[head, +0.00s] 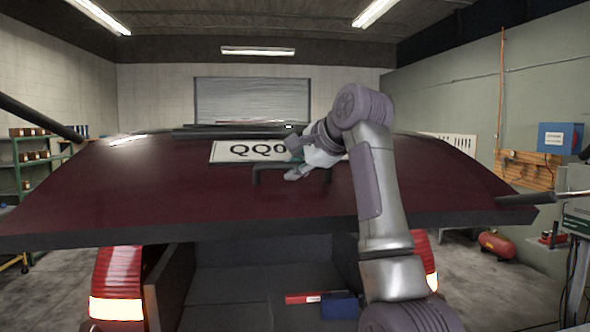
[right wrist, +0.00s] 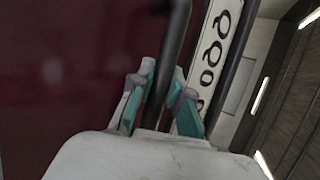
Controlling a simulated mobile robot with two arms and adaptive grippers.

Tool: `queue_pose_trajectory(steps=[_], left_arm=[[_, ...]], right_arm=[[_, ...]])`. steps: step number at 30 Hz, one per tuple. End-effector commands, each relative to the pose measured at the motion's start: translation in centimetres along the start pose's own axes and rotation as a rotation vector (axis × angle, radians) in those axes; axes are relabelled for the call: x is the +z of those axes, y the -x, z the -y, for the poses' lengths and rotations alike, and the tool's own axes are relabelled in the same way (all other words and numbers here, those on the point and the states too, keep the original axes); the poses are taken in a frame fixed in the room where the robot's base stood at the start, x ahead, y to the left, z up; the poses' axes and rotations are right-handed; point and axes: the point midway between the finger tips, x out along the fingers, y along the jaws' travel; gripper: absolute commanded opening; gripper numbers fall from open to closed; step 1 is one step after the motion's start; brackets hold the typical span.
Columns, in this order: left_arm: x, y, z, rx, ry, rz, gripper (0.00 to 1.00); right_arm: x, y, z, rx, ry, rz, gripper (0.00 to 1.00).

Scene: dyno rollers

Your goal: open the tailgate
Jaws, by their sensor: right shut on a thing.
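The dark red tailgate (head: 160,190) is raised in the head view, tilted, with its lower edge well above the car's boot floor. A dark bar handle (head: 258,171) stands out from it just below the licence plate (head: 240,151). My right gripper (head: 296,172) is at the handle's right part, and my right arm hides some of the tailgate and plate. In the right wrist view the two fingers of my right gripper (right wrist: 160,100) are shut on the handle (right wrist: 170,60), one on each side. My left gripper is not seen.
Shelves (head: 35,155) stand at the left wall. A red compressor (head: 496,245) and a blue box (head: 560,138) are at the right.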

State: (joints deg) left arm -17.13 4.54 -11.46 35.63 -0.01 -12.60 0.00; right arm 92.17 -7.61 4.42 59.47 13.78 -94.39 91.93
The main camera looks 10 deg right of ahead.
Motion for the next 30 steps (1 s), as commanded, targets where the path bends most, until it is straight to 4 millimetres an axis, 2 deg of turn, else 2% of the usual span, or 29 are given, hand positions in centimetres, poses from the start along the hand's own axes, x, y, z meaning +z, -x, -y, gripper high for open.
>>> queue_pose_trajectory(steps=[1, 5, 6, 17, 20, 23, 30], left_arm=[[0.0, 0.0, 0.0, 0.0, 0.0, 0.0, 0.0], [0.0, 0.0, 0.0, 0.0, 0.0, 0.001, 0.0], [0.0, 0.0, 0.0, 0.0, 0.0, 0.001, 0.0], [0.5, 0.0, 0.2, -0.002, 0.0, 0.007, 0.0], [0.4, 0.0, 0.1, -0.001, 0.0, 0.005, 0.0], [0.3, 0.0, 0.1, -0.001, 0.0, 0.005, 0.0], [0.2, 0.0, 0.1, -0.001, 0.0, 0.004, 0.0]], right_arm=[[0.1, -0.1, -0.2, 0.005, 0.001, 0.003, 0.2], [0.1, -0.1, -0.1, 0.004, 0.001, 0.002, 0.42], [0.1, -0.1, -0.1, 0.004, 0.001, 0.002, 0.43], [0.0, 0.1, -0.2, 0.005, 0.0, 0.0, 0.43], [0.0, 1.1, -0.1, 0.002, 0.0, 0.0, 0.43], [0.0, 2.8, -0.1, -0.001, 0.0, 0.0, 0.43], [0.1, 8.2, 0.1, -0.006, 0.002, 0.001, 0.43]])
